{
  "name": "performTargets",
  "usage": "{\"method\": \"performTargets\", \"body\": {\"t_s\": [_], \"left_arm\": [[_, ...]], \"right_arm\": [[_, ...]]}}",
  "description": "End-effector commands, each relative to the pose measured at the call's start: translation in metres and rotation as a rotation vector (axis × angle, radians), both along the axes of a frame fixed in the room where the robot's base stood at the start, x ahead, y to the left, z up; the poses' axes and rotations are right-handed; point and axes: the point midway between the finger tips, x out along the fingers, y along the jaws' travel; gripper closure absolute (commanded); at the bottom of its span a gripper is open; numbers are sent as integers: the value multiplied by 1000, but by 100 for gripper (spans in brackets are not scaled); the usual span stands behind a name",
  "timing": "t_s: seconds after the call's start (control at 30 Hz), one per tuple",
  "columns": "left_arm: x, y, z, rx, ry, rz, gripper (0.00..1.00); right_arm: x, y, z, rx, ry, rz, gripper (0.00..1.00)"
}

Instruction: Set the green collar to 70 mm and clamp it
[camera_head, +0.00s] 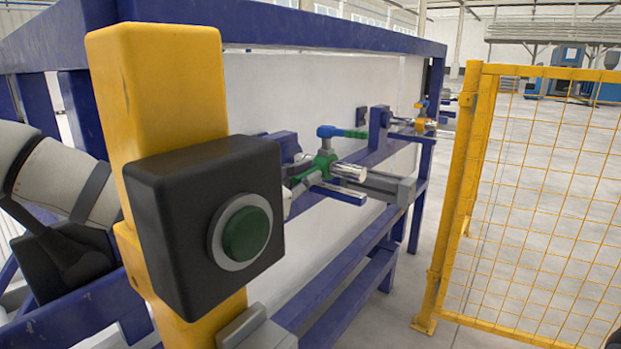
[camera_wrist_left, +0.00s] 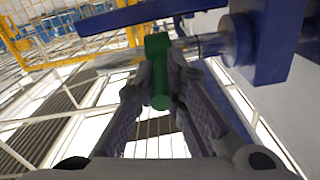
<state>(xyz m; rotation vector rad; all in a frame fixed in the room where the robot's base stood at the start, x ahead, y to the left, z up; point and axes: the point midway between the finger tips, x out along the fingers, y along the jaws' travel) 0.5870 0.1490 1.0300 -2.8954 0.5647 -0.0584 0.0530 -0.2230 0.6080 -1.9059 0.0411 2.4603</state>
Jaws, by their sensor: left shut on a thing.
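The green collar (camera_head: 323,162) sits on a silver rod (camera_head: 349,172) in the head view, behind the black button box. A blue lever with a green end (camera_head: 355,133) stands just above it. My left gripper (camera_head: 299,183) is partly hidden by the box and reaches the collar from its near left side. In the left wrist view the green collar (camera_wrist_left: 158,45) has a green stem pointing toward me. My left gripper (camera_wrist_left: 160,82) is shut on this stem, with a finger on each side. The rod also shows there (camera_wrist_left: 207,42), entering a blue block. No scale reading is legible. My right gripper is not in view.
A yellow post (camera_head: 160,80) carries a black box (camera_head: 200,215) with a green button, close in front. A blue frame (camera_head: 370,160) runs behind it. A grey bar (camera_head: 385,187) lies beside the rod. A yellow mesh fence (camera_head: 545,190) stands right.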

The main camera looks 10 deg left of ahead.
Motion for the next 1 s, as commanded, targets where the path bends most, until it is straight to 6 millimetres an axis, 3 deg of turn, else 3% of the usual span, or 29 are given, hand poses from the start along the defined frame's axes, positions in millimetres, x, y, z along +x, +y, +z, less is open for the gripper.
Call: {"method": "performTargets", "body": {"t_s": [0.07,0.1,0.17,0.57,0.67,1.0], "left_arm": [[-1,-1,-1,1,3,-3,100],[-1,-1,-2,1,4,-4,82],[-1,-2,-2,1,4,-4,69],[-3,0,0,2,-1,-3,68],[-17,6,1,1,0,-4,68],[-96,38,0,-1,0,-2,68]], "right_arm": [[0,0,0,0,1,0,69],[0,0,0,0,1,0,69],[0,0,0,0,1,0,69],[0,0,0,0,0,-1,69],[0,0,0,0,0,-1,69],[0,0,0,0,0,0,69]]}}
